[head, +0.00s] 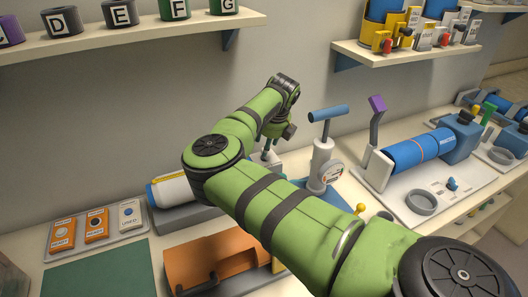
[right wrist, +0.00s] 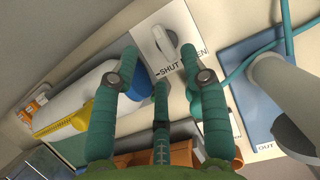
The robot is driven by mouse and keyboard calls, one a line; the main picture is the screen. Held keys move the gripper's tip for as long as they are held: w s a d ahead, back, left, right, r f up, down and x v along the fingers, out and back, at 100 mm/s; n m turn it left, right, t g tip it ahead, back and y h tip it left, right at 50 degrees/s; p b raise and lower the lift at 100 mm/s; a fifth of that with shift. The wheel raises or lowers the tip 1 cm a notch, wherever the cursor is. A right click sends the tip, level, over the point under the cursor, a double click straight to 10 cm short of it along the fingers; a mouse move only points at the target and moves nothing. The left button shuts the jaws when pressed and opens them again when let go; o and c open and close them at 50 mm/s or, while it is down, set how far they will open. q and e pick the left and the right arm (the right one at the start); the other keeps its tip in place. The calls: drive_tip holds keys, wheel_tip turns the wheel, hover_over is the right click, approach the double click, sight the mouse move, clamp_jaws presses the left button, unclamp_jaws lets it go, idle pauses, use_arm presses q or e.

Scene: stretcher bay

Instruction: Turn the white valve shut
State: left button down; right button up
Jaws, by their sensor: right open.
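The white valve (right wrist: 164,42) shows in the right wrist view as a white knob on a pale plate lettered SHUT and, partly covered by a finger, OPEN. My right gripper (right wrist: 160,52) is open and empty. Its teal fingers point at the plate, with the knob between and just beyond the tips; I see no clear contact. In the head view my green right arm reaches in from the lower right. Its gripper (head: 272,146) is partly hidden by the arm there, and I cannot make out the valve. My left gripper is out of view.
A white cylinder (head: 174,190) on a grey base lies left of the gripper. A hand pump with a blue handle (head: 324,150) stands close on the right. An orange case (head: 205,262) lies in front. A blue cylinder (head: 418,150) is farther right. Shelves hang above.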

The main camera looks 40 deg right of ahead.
drive_tip(key=shift+p+x, duration=0.55)
drive_tip(key=shift+x, duration=1.85)
clamp_jaws()
